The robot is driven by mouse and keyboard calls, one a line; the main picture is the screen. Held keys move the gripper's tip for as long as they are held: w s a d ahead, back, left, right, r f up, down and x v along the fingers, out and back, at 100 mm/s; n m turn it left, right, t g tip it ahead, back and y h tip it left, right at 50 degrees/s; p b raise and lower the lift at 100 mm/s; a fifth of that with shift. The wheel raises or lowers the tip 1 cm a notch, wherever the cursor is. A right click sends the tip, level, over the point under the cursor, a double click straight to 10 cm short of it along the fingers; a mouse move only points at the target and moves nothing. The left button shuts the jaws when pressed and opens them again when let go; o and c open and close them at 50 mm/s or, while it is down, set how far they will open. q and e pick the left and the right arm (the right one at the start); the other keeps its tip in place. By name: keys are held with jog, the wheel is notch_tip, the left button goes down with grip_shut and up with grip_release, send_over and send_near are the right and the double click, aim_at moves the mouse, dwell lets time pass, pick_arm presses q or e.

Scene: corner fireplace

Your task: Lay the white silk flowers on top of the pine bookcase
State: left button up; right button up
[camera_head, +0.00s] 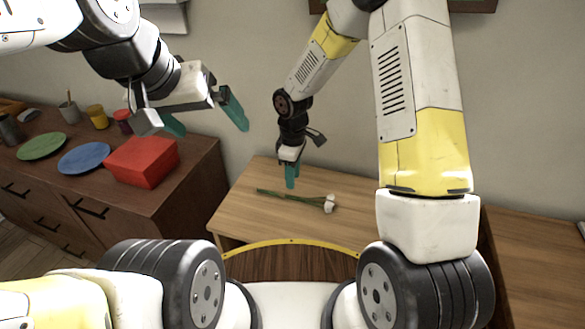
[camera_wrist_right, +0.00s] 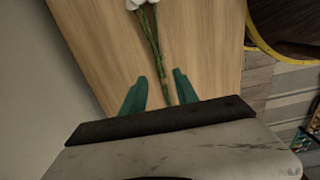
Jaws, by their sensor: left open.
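The white silk flowers (camera_head: 329,204) lie flat on a light brown wooden top (camera_head: 262,215), white heads to the right and green stem to the left. In the right wrist view, the green stem (camera_wrist_right: 153,38) runs down between my right fingertips. My right gripper (camera_head: 291,178) points down over the stem; its teal fingers (camera_wrist_right: 160,88) are apart with no visible grip on it. My left gripper (camera_head: 206,118) is open and empty, high near the red box. I cannot tell which wooden top is the pine bookcase.
A dark brown cabinet (camera_head: 195,172) at left holds a red box (camera_head: 142,160), a blue plate (camera_head: 84,158), a green plate (camera_head: 41,146) and several jars. Another wooden top (camera_head: 535,250) at right looks clear. The wall stands close behind.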

jog(key=s+d+r+m+t, duration=0.1)
jog(key=s+d+r+m, duration=0.15)
jog(key=r, duration=0.45)
jog(key=s+d+r+m+t, duration=0.15)
jog(key=d+r, duration=0.25)
jog(key=r, duration=0.4)
jog(key=s+d+r+m+t, duration=0.1)
jog(key=s+d+r+m, duration=0.2)
jog(key=r, duration=0.4)
jog(key=s+d+r+m+t+y, duration=0.1)
jog(key=s+d+r+m, duration=0.1)
jog(key=s, duration=0.4)
jog(key=s+d+r+m+t+y, duration=0.1)
jog(key=s+d+r+m, duration=0.1)
jog(key=s+r+m, duration=0.2)
jog(key=shift+s+r+m+t, duration=0.4)
jog(key=shift+s+r, duration=0.75)
jog(key=shift+s, duration=0.2)
jog(key=shift+d, duration=0.1)
